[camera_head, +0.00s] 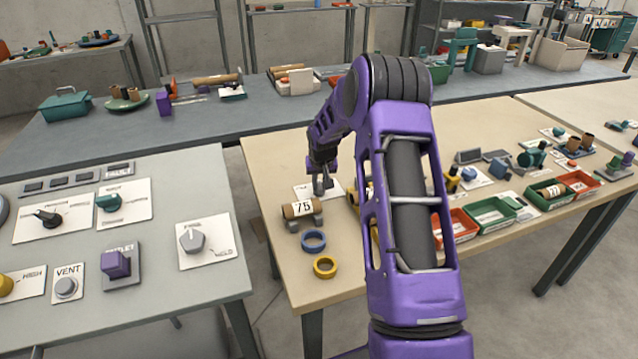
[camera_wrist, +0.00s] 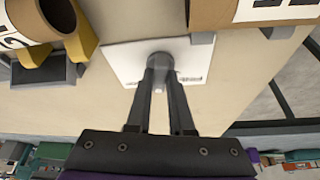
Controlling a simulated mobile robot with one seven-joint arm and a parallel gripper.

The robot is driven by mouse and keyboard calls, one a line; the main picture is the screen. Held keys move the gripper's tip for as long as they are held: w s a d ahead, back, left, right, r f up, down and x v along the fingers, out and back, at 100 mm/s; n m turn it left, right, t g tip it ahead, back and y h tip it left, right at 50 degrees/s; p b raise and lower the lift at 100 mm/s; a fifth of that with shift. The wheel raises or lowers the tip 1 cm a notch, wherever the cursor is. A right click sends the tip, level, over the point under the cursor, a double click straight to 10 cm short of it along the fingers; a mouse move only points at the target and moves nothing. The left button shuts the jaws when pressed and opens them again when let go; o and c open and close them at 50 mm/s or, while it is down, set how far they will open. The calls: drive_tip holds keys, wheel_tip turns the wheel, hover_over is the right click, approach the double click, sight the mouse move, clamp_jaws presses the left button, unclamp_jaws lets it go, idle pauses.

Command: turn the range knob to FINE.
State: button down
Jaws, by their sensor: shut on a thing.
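A grey knob (camera_wrist: 160,61) stands on a white plate (camera_wrist: 122,60) in the wrist view. My gripper (camera_wrist: 161,78) is shut on this knob, with one finger at each side, and hides part of it. In the head view my gripper (camera_head: 321,186) reaches down to the same white plate (camera_head: 303,191) on the beige table, and the knob is mostly hidden. The plate's lettering is too small or covered, so I cannot read RANGE, FINE or where the knob points.
A brown roll (camera_head: 298,210) marked 75 lies on a stand just in front of the plate. A blue ring (camera_head: 313,249) and a yellow ring (camera_head: 325,276) lie nearer. Coloured bins (camera_head: 492,228) stand to the right. A grey bench (camera_head: 165,185) with other knobs is at left.

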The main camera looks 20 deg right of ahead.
drive_tip(key=n, duration=0.2)
drive_tip(key=n+y, duration=0.2)
drive_tip(key=n, duration=0.1)
drive_tip(key=shift+d+n+p, duration=0.25)
drive_tip(key=shift+n+p, duration=0.05)
drive_tip(key=shift+p, duration=0.05)
drive_tip(key=n+y, duration=0.1)
drive_tip(key=n, duration=0.2)
drive_tip(key=n+y, duration=0.1)
drive_tip(key=n, duration=0.1)
drive_tip(key=shift+w+d+n+g+b, duration=0.1)
drive_tip(key=shift+n+g+b, duration=0.3)
drive_tip(key=c, duration=0.8)
unclamp_jaws()
drive_tip(key=v, duration=1.7)
drive_tip(key=shift+d+r, duration=0.2)
drive_tip(key=shift+r, duration=0.05)
